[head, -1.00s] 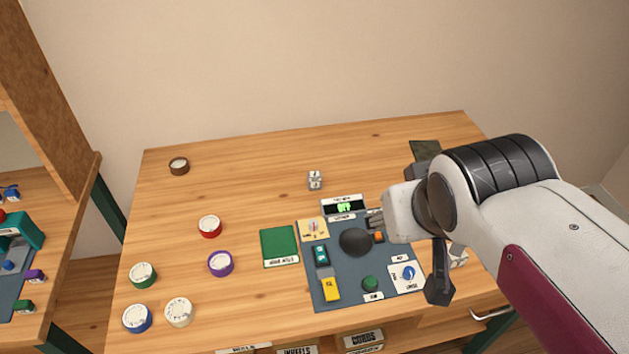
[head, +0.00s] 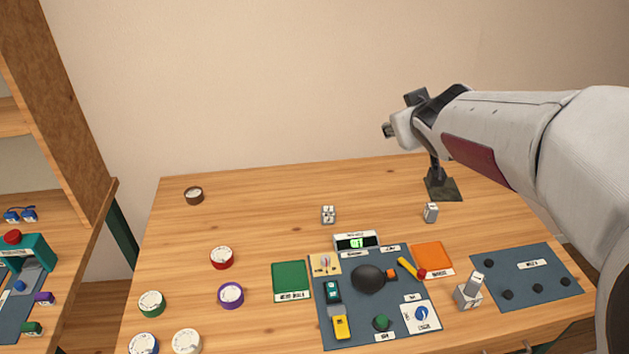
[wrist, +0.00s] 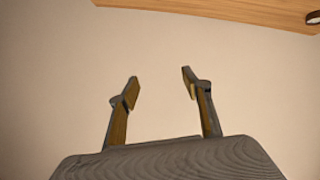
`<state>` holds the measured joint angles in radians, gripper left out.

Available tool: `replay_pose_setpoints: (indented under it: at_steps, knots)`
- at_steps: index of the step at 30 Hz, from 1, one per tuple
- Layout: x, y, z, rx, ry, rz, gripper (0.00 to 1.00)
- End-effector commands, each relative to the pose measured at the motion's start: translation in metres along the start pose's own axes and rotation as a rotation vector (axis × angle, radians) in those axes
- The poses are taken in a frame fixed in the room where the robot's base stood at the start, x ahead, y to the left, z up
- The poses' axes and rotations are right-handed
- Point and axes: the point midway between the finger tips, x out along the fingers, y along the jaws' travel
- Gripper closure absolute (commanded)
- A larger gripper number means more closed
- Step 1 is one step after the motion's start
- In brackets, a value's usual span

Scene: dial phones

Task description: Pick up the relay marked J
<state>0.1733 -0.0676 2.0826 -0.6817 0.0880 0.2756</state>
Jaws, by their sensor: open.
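Small pale grey blocks that look like relays stand on the table in the head view. One block (head: 328,214) is behind the mat's display, another block (head: 430,212) is further right, and a third (head: 472,286) stands at the front right, seemingly in a pale holder. Their markings are too small to read, so I cannot tell which is J. My gripper (head: 388,130) is high above the back of the table, well apart from the blocks. In the wrist view my gripper (wrist: 160,85) is open and empty, with bare wall beyond its fingers.
A blue-grey mat (head: 345,305) holds several tools and a dark round object (head: 369,279). A second mat (head: 530,275) lies at right, an orange pad (head: 432,258) between them. A green pad (head: 291,280) and several dials are left. A dark stand base (head: 443,189) sits below my arm.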

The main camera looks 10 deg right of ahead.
Motion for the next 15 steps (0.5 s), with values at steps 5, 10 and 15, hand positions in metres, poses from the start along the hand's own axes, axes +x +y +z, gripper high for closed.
replay_pose_setpoints:
  at_steps: [5,10,15]
  knots:
    - [0.039,0.001,-0.017,-0.046,0.064,-0.027,0.51]
    - [0.074,-0.004,-0.029,-0.089,0.125,-0.069,0.51]
    - [0.107,-0.013,-0.034,-0.129,0.18,-0.125,0.51]
